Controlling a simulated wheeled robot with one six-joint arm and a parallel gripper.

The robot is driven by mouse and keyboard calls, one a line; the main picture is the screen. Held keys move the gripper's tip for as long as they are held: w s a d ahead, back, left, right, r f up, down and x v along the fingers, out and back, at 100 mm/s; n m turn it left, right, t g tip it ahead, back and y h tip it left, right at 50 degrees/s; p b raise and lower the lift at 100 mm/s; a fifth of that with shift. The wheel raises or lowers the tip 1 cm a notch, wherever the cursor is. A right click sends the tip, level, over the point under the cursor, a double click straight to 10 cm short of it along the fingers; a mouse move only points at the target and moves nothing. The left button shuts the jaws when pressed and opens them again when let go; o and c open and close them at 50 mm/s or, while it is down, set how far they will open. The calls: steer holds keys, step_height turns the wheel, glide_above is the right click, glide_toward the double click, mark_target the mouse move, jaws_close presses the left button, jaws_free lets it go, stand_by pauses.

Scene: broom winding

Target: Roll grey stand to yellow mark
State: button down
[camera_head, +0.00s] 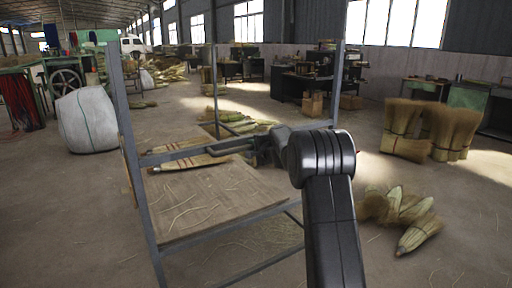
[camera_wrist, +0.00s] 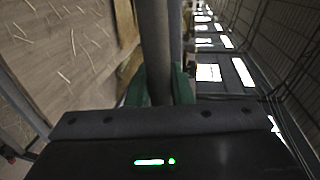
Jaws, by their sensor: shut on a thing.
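The grey stand (camera_head: 131,150) is an upright metal frame with tall posts and a low wooden shelf board (camera_head: 215,200) strewn with straw. It stands just in front of me in the head view. My gripper (camera_head: 254,149) is at the frame's near side, partly hidden by my own wrist. In the wrist view my gripper (camera_wrist: 158,92) has its green fingers shut on a round grey bar (camera_wrist: 154,40) of the stand. The straw-strewn board (camera_wrist: 60,50) shows at left there. I see no yellow mark in either view.
A white bulk sack (camera_head: 87,120) stands left of the stand. Loose broom heads (camera_head: 405,215) lie on the floor at right, with upright broom bundles (camera_head: 428,130) behind. Dark workbenches (camera_head: 305,88) stand farther back. Bare concrete floor (camera_head: 60,215) lies at left.

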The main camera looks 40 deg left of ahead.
steer(key=shift+a+r, duration=0.1)
steer(key=c, duration=1.3)
jaws_free()
steer(key=shift+s+d, duration=0.1)
steer(key=shift+d, duration=0.2)
steer(key=b+v, duration=0.2)
steer(key=v, duration=1.1)
steer(key=shift+s+b, duration=0.1)
steer(key=shift+b, duration=0.3)
steer(key=p+x, duration=0.2)
steer(key=x, duration=1.1)
steer(key=shift+w+a+p, duration=0.2)
steer(key=shift+a+p, duration=0.1)
steer(key=shift+p, duration=0.1)
